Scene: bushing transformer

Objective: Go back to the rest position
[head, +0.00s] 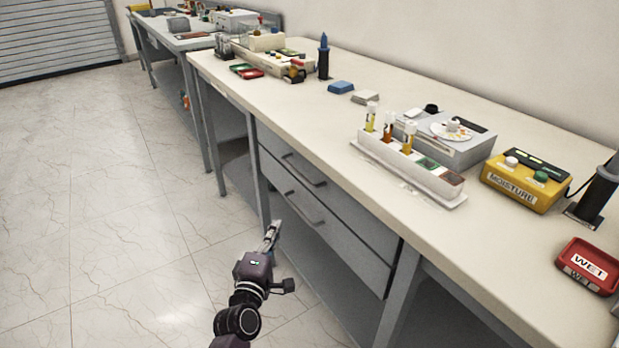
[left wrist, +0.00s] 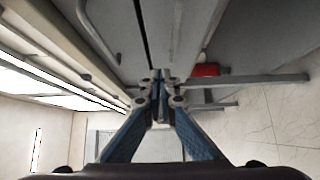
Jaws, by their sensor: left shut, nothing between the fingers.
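My left gripper (head: 272,236) hangs in front of the bench drawers in the head view, below the level of the bench top. Its fingers also show in the left wrist view (left wrist: 160,80), where their tips meet with nothing between them. The gripper is apart from the bench and its drawer handles. My right gripper is in neither view.
The long workbench (head: 330,130) runs along the right, with two drawers (head: 318,222) under it. On it stand a rack with vials (head: 410,160), a yellow moisture box (head: 525,180) and a red WET box (head: 588,264). The tiled floor (head: 110,190) at left is clear.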

